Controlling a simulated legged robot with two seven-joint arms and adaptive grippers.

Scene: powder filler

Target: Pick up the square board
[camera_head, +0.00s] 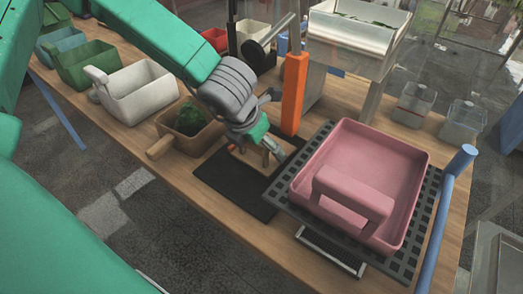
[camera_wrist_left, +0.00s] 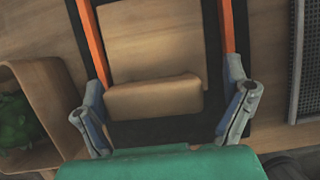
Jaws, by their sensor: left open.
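The square board (camera_wrist_left: 160,38) is a light wooden plate with a raised wooden block (camera_wrist_left: 154,97) along its near edge in the left wrist view. It lies on a black mat (camera_head: 222,181) on the table. In the head view the board (camera_head: 240,158) is partly hidden by my left gripper (camera_head: 266,152). My left gripper is open and points down over the board. Contact cannot be told. My right gripper is not in view.
A pink tray (camera_head: 407,180) sits on a dark perforated plate (camera_head: 427,215) at the right. An orange post (camera_head: 294,95) stands just behind my gripper. A brown bin (camera_head: 193,142) with green contents and a white bin (camera_head: 140,92) stand at left. A blue post (camera_head: 440,215) is at far right.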

